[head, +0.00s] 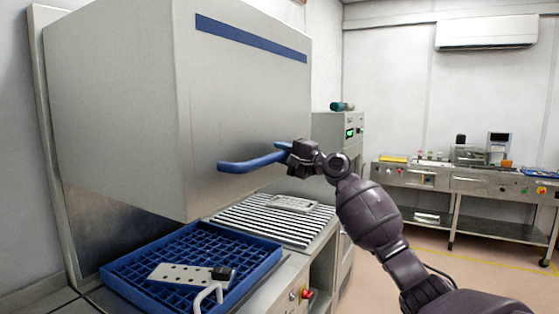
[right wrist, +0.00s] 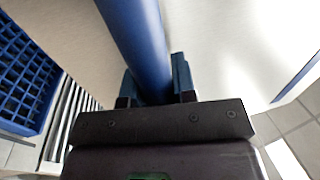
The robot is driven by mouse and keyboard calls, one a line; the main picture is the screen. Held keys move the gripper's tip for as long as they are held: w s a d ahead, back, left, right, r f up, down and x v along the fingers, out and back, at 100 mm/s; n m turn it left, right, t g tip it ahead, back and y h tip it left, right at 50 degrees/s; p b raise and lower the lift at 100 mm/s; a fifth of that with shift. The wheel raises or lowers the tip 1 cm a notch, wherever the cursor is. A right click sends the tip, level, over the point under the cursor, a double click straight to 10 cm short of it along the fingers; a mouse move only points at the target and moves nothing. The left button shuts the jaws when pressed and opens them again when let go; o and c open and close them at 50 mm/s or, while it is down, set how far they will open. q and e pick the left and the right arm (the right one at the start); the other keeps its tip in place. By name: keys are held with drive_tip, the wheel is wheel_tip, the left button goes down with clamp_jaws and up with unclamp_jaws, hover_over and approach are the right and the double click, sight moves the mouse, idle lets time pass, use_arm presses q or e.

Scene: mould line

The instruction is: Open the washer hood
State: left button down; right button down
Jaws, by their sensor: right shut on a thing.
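The washer hood (head: 120,100) is a large grey box with a blue stripe near its top. Its lower edge stands above the blue rack, with an open gap between them. A blue bar handle (head: 245,164) runs across the hood's front. My right gripper (head: 289,150) is shut on the handle towards its right end. In the right wrist view the blue handle (right wrist: 135,40) passes between the fingers, which are partly hidden behind it. My left gripper is not in view.
A blue rack (head: 125,268) holding a light perforated plate (head: 180,275) stands below the hood, beside a slatted roller bed (head: 265,222) with a grey tray (head: 291,203). A bench (head: 455,184) with equipment stands at the back right. The floor between is clear.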

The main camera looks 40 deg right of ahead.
drive_tip(key=shift+r, duration=0.15)
drive_tip(key=c, duration=0.9)
unclamp_jaws()
drive_tip(key=shift+s, duration=0.1)
drive_tip(key=shift+s+d+f, duration=0.15)
drive_tip(key=shift+s+f, duration=0.1)
drive_tip(key=shift+s, duration=0.1)
drive_tip(key=b+v, duration=0.2)
drive_tip(key=v, duration=0.7)
drive_tip(key=shift+s+d, duration=0.1)
drive_tip(key=shift+s, duration=0.3)
